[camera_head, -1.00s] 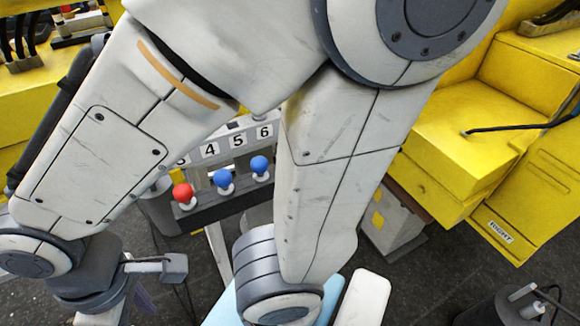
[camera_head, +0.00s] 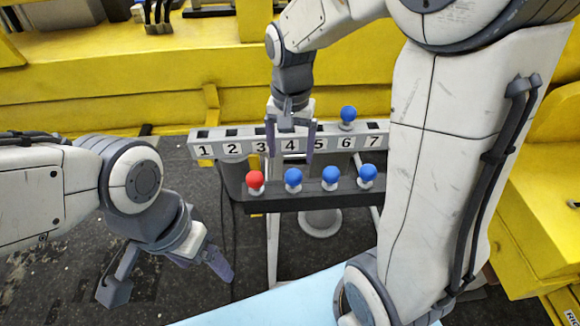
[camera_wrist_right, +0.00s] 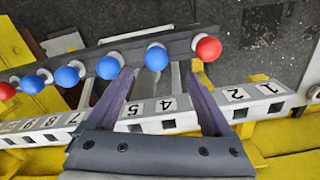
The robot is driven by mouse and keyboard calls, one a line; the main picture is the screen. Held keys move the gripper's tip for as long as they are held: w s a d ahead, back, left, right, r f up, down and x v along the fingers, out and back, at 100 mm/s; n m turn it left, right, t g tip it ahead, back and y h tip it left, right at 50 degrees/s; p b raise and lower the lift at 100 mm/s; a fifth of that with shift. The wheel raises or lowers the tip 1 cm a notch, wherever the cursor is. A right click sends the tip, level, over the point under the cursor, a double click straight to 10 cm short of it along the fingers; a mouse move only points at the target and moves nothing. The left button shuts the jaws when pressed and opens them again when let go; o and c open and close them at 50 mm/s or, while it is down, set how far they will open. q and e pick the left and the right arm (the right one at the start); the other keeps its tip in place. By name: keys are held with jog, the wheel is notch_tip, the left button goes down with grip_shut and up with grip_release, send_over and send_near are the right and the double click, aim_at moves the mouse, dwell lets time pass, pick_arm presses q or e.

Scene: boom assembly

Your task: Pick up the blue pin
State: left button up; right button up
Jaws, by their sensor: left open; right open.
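Three blue pins show in a row on the dark front rack in the head view: one on the left (camera_head: 293,178), one in the middle (camera_head: 330,176) and one on the right (camera_head: 367,174). Another blue pin (camera_head: 347,114) stands at slot 6 of the numbered rail. My right gripper (camera_head: 291,140) is open and empty, pointing down around label 4. In the right wrist view, a blue pin (camera_wrist_right: 156,57) beside the red one appears between the right gripper's fingertips (camera_wrist_right: 160,76), not gripped. My left gripper (camera_head: 165,277) is open and empty at lower left.
A red pin (camera_head: 255,180) stands at the rack's left end. The numbered rail (camera_head: 222,137) runs behind the dark rack (camera_head: 310,200). Yellow structures (camera_head: 90,90) stand behind. A light blue surface (camera_head: 270,308) lies in front. My right arm hides the rail's right part.

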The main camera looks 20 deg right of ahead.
aim_at(293, 172)
jog(key=f, duration=0.5)
jog(key=shift+w+d+p, duration=0.15)
jog(key=shift+d+p, duration=0.15)
jog(key=shift+p, duration=0.05)
jog(key=f, duration=0.1)
jog(key=f+p, duration=0.1)
jog(key=f, duration=0.2)
jog(key=shift+s+f+p, duration=0.15)
jog(key=shift+s+p, duration=0.1)
jog(key=shift+p, duration=0.05)
jog(key=shift+f, duration=0.55)
jog(key=shift+w, duration=0.1)
grip_shut()
